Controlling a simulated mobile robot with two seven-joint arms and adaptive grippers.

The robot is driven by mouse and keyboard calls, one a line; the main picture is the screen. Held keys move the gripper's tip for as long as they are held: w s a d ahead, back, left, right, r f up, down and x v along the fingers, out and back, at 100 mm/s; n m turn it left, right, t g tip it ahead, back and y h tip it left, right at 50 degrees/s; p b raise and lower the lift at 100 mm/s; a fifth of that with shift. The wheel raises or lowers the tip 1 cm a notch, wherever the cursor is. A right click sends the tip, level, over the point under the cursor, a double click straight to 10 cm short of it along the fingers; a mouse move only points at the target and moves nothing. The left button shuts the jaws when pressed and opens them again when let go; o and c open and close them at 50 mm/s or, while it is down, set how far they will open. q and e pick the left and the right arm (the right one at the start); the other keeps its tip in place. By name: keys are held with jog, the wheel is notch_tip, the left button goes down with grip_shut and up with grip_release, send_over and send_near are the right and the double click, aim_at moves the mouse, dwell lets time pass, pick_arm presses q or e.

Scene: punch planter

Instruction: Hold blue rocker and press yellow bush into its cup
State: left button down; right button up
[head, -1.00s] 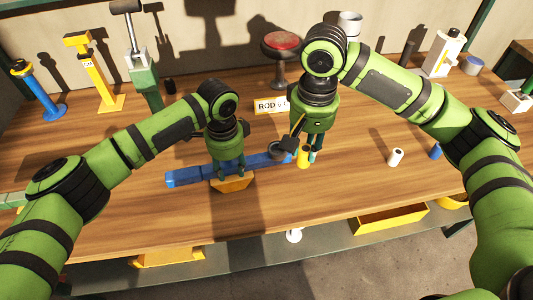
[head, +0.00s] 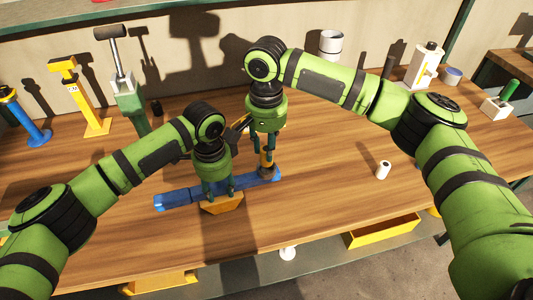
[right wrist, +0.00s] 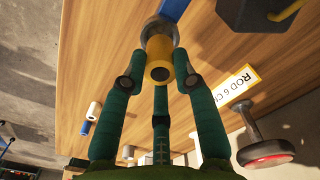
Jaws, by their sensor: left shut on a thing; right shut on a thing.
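The blue rocker (head: 175,200) is a long blue bar lying across an orange wedge block (head: 222,207) on the bench. My left gripper (head: 217,190) is shut on the rocker near its middle. A grey cup (right wrist: 152,27) is at the rocker's right end. My right gripper (head: 267,156) is shut on the yellow bush (right wrist: 158,52) and points down at that end. In the right wrist view the bush lines up with the cup, overlapping its rim. I cannot tell how deep it sits, and the cup's inside is hidden.
A white cylinder (head: 383,170) stands to the right on the bench. A yellow tray (head: 382,232) is below the front edge. Tall yellow (head: 92,100) and green (head: 130,103) tools stand at the back left. Bare bench lies right of the rocker.

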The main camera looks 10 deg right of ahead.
pick_arm(q)
jog(key=shift+s+a+f, duration=0.1)
jog(key=shift+s+f, duration=0.1)
jog(key=shift+f, duration=0.05)
pick_arm(e)
jog(key=shift+f, duration=1.45)
jog(key=shift+f, duration=0.1)
jog(key=o, duration=1)
jog(key=shift+o, duration=0.2)
notch_tip(320, 180, up, 12)
pick_arm(q)
jog(key=c, duration=0.6)
grip_release()
jog(key=shift+r, duration=0.1)
